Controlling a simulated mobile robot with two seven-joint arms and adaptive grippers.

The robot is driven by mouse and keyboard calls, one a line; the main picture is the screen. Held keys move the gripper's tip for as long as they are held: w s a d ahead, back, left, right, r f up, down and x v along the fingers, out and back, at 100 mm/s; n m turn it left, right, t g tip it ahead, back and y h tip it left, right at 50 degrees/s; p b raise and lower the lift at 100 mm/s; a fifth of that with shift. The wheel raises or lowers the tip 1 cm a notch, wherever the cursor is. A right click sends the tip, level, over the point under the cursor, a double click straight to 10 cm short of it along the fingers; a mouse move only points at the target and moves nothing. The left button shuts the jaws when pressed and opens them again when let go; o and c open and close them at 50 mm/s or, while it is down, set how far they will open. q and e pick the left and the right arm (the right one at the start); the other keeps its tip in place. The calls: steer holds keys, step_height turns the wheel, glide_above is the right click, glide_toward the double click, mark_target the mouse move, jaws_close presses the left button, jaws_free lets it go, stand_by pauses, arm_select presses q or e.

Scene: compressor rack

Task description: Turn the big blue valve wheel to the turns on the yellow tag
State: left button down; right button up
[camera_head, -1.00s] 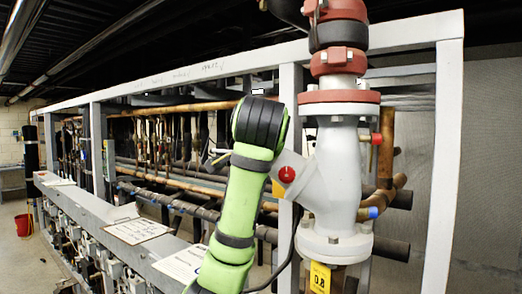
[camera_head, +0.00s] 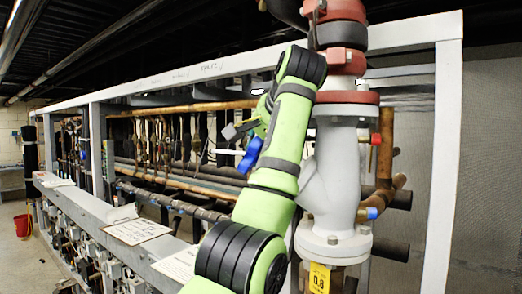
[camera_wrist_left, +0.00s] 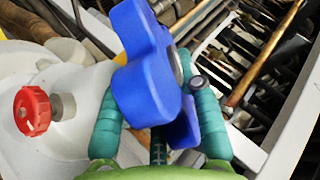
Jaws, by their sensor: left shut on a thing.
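The big blue valve wheel (camera_head: 250,155) shows as a small lobed part beside my left forearm in the head view. In the left wrist view the blue wheel (camera_wrist_left: 145,75) is large, with thick rounded lobes. My left gripper (camera_wrist_left: 157,97) has its teal fingers on both sides of the wheel and is shut on it. In the head view the left gripper (camera_head: 244,134) is partly hidden by my green arm. The yellow tag (camera_head: 319,278) hangs below the grey valve body's lower flange and reads 0.8. My right gripper is out of view.
The grey valve body (camera_head: 336,175) stands right of my arm, under red flanges. A small red knob (camera_wrist_left: 32,110) sits left of the wheel in the wrist view. Copper pipes (camera_head: 170,182) and a white rack frame (camera_head: 445,160) surround the work area.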

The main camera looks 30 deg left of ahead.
arm_select(q)
steer(key=shift+f, duration=0.35)
steer(key=c, duration=0.9)
jaws_free()
steer(key=shift+a+r, duration=0.1)
steer(key=shift+a, duration=0.05)
steer(key=shift+r, duration=0.1)
steer(key=v, duration=1.1)
steer(key=shift+s+d+r, duration=0.1)
steer(key=shift+d+r, duration=0.2)
